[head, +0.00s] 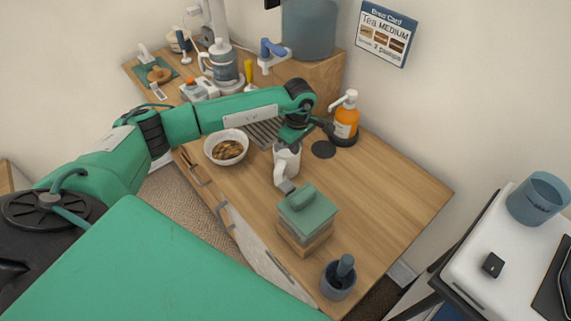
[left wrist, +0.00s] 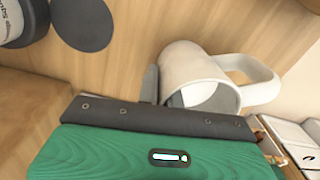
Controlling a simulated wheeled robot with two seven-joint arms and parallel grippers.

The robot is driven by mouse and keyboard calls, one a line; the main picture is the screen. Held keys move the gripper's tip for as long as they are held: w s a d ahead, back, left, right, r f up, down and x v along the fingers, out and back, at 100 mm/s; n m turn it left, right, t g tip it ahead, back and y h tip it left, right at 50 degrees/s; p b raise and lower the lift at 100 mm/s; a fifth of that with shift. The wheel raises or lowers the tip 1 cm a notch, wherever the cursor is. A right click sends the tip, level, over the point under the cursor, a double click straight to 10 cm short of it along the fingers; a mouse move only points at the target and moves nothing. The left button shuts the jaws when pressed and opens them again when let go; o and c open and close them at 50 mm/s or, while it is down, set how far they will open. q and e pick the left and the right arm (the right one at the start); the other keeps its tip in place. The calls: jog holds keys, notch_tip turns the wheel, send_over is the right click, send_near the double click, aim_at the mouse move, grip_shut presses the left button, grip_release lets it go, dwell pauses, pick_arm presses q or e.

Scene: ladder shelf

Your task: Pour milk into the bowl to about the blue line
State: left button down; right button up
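The white bowl (head: 240,137) stands on the wooden counter with brown pieces in it; I cannot make out a blue line on it. A white jug (head: 293,165) with a handle is right of the bowl and looks upright; its contents are unclear. My left gripper (head: 292,136) is at the jug's top. In the left wrist view the jug (left wrist: 185,62) shows its open mouth and handle, with one dark finger (left wrist: 150,84) close against its side. The other finger is not clear, so I cannot tell whether the grip is closed. My right gripper is not in view.
A green-lidded box (head: 307,215) and a mortar with pestle (head: 339,278) stand nearer me. An orange pump bottle (head: 346,120) and a dark round mat (head: 323,149) are behind the jug. The counter's right part is clear. A slatted drip grate (head: 264,133) lies beside the bowl.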

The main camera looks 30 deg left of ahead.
pick_arm(q)
jog(key=shift+r, duration=0.4)
jog(key=shift+r+p, duration=0.55)
jog(key=shift+r, duration=0.55)
dwell(0.5)
jog(key=shift+r, duration=0.1)
jog(key=shift+r+p, duration=1.4)
jog(key=shift+r, duration=1.45)
